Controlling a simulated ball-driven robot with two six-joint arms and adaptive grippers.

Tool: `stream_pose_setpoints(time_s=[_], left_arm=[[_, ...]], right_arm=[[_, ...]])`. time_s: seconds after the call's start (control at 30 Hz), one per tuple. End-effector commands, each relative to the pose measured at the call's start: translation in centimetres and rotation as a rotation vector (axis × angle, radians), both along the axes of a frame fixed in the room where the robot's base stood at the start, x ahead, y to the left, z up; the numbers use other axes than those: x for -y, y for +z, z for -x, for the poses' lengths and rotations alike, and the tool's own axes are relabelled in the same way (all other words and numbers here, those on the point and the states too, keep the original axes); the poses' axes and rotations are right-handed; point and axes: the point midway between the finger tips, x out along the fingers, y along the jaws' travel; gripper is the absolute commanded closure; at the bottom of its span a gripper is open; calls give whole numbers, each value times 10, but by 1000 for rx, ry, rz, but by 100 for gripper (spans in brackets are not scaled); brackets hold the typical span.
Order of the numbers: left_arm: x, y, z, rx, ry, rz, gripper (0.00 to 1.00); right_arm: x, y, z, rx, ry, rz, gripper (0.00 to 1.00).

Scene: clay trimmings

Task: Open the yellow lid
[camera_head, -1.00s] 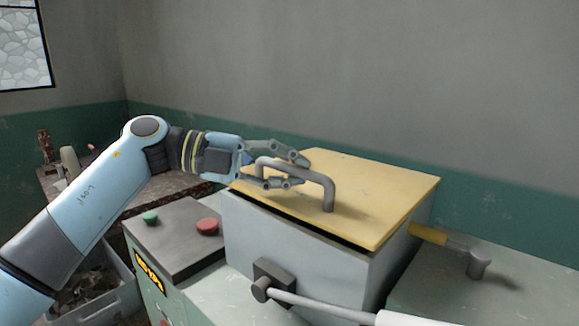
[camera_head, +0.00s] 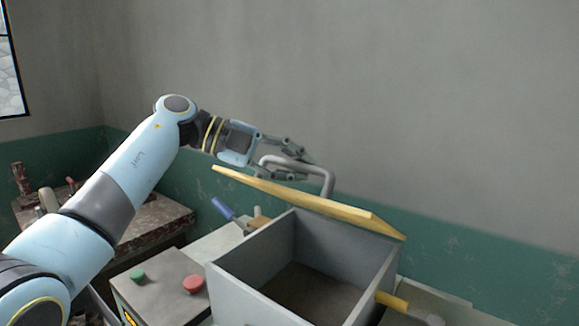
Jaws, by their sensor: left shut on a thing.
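The yellow lid (camera_head: 310,201) is tilted up at the back of the grey box (camera_head: 245,290), and the box's open inside shows. A grey bar handle (camera_head: 326,178) stands on the lid's top face. My left gripper (camera_head: 300,165) is shut on the lid handle, behind and above the box. The lid is seen nearly edge-on, so its top face is mostly hidden. My right gripper is not in view.
A control panel with a green button (camera_head: 137,276) and a red button (camera_head: 193,284) is left of the box. A yellow-ended handle (camera_head: 392,301) is at the box's right. A blue-handled tool (camera_head: 222,208) lies behind. A worn table (camera_head: 150,222) is at left.

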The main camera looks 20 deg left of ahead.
Motion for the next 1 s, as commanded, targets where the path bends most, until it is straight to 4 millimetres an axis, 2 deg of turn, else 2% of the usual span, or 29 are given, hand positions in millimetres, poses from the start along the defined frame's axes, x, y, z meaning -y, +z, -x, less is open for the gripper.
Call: stream_pose_setpoints(time_s=[0.03, 0.47, 0.5, 0.57, 0.87, 1.0], left_arm=[[1, 5, -2, 0, -2, -1, 100], [1, 5, -3, -9, -2, -4, 100], [1, 5, -3, -9, -1, -5, 85], [1, 5, -3, -9, -1, -5, 77], [0, 5, -3, -10, 0, -5, 75], [-13, 9, 1, -8, 1, -7, 75]], right_arm=[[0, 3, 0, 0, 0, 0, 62], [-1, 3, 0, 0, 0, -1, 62], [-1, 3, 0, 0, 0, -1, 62], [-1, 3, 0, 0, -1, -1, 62], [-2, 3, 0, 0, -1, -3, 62], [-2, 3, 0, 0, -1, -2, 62]])
